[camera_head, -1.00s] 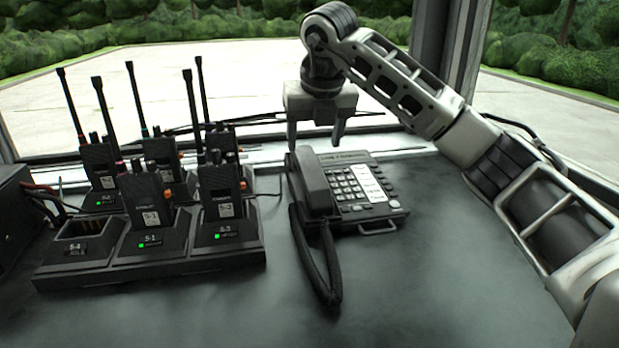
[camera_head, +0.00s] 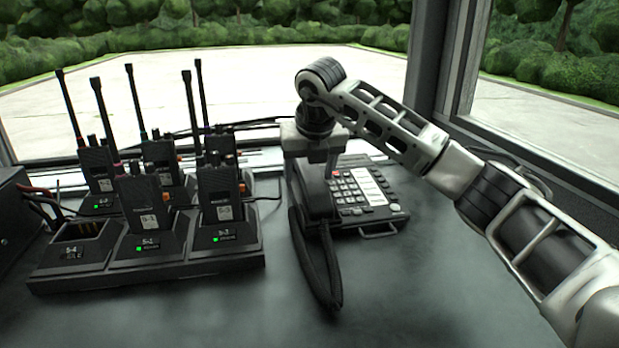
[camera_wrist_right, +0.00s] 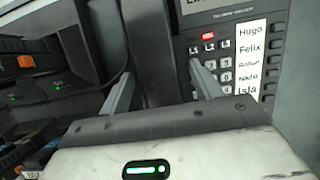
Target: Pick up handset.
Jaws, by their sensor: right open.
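The black handset (camera_head: 312,192) lies in its cradle along the left side of the desk phone (camera_head: 366,205), with its coiled cord hanging in front. My right gripper (camera_head: 311,165) is directly above the handset's far half, pointing down. In the right wrist view, the open fingers of the right gripper (camera_wrist_right: 163,95) are on either side of the handset (camera_wrist_right: 150,60). One finger is to its left and the other is over the keypad edge of the phone (camera_wrist_right: 235,50). Whether the fingers touch the handset is unclear. My left gripper is not in view.
A charging rack (camera_head: 150,269) with several upright radios (camera_head: 145,205) stands left of the phone, their antennas reaching high. A black box (camera_head: 18,215) with wires is at the far left. A window lies behind. The desk (camera_head: 440,290) is clear in front and to the right.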

